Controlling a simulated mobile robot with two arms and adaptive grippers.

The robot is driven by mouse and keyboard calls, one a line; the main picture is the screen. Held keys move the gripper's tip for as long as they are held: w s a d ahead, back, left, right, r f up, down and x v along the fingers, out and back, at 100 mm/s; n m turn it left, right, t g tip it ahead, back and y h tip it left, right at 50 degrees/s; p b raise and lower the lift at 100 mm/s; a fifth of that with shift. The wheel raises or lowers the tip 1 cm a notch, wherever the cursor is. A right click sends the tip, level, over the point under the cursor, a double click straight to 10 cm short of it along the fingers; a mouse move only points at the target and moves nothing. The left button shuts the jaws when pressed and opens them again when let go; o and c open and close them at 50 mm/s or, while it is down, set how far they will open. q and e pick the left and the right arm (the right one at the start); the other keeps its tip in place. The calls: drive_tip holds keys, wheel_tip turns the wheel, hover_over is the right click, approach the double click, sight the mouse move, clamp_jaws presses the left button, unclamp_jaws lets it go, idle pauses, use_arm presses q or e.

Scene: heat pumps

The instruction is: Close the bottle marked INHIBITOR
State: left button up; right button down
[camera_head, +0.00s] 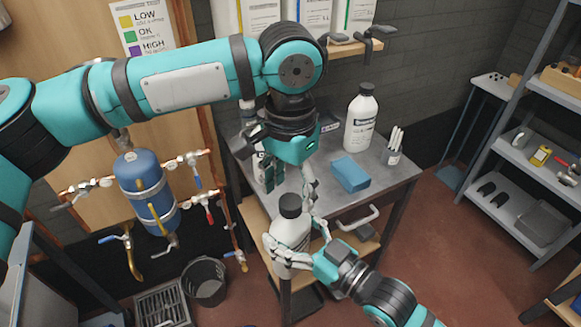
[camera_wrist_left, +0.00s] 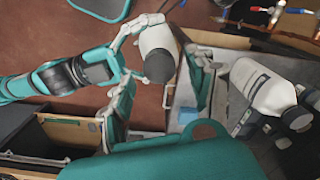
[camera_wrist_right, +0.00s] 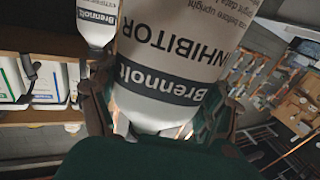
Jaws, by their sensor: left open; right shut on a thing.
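The white bottle marked INHIBITOR (camera_head: 289,233) is held in front of the bench, roughly upright. Its label is readable in the right wrist view (camera_wrist_right: 165,60). A black cap (camera_head: 290,205) sits on its top; I cannot tell how tight it is. My right gripper (camera_head: 297,246) is shut around the bottle's body, with a finger on each side. My left gripper (camera_head: 289,184) is open and empty above the cap, pointing down. In the left wrist view the cap (camera_wrist_left: 160,66) shows between its fingers, apart from them.
On the bench (camera_head: 325,205) stand a larger white bottle (camera_head: 360,122), a blue sponge (camera_head: 350,173) and a cup of white sticks (camera_head: 392,156). Another bottle is partly hidden behind my left gripper. A blue tank with pipes (camera_head: 145,185) is left; metal shelves (camera_head: 520,200) are right.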

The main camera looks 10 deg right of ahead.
use_arm(q)
drive_tip(key=shift+f, duration=1.3)
drive_tip(key=shift+c, duration=0.2)
clamp_jaws()
drive_tip(key=m, duration=0.8)
drive_tip(key=shift+o, duration=1)
unclamp_jaws()
wheel_tip(320, 180, up, 12)
